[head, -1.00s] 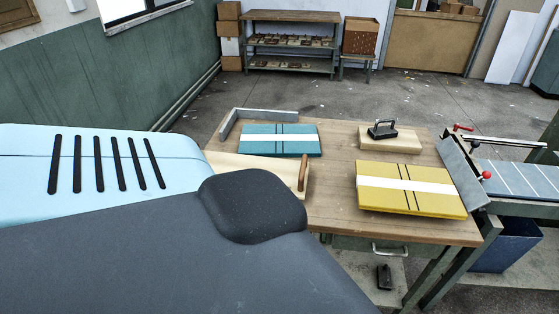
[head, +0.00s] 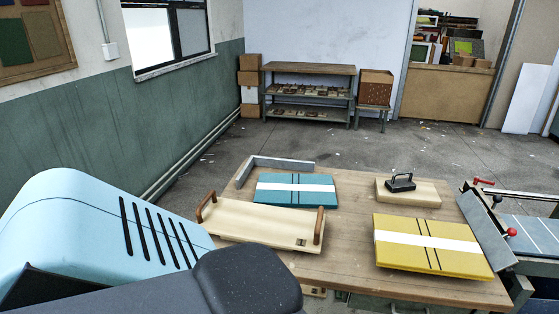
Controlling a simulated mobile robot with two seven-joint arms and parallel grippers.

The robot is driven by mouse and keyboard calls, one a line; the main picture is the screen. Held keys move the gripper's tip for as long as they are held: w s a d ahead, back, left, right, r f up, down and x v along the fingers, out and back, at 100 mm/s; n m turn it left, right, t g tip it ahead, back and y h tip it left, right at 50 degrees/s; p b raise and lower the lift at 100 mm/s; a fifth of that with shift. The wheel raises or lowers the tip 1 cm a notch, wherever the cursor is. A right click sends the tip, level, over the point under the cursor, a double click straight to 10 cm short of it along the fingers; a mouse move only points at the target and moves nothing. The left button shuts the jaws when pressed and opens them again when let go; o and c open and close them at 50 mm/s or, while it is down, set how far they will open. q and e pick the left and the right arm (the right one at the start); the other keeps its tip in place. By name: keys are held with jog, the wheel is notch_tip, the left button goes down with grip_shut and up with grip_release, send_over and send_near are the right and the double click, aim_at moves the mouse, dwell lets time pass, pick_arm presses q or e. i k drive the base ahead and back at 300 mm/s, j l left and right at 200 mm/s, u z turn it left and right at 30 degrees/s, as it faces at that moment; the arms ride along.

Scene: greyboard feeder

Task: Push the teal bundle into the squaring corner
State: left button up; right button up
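The teal bundle (head: 268,195), with a white band and dark straps, lies flat on the wooden table. The squaring corner (head: 282,163) is a grey L-shaped metal fence behind it and to its left. The bundle lies inside the L; a strip of table shows between its back edge and the fence. A pale board with two upright wooden handles (head: 250,220) lies in front of the bundle, close to its front edge. My arm covers the lower left of the view. Neither of my grippers shows.
A yellow bundle (head: 430,261) lies at the table's front right. A pale block (head: 423,197) with a black-handled tool (head: 401,182) on it stands behind that. A feeder machine (head: 530,232) adjoins the right side. Bare table (head: 350,215) lies between the bundles.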

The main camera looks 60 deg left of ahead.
aim_at(281, 190)
jog(key=u, duration=1.35)
jog(key=i+j+u, duration=0.15)
jog(key=i, duration=0.2)
jog(key=i+j, duration=0.2)
jog(key=i, duration=0.25)
jog(key=i+j, duration=0.25)
jog(key=i, duration=0.2)
jog(key=k+j, duration=0.2)
jog(key=j, duration=0.15)
jog(key=k+j+u, duration=0.1)
jog(key=k+j, duration=0.15)
jog(key=j, duration=0.15)
jog(key=k+j, duration=0.2)
jog(key=j, duration=0.15)
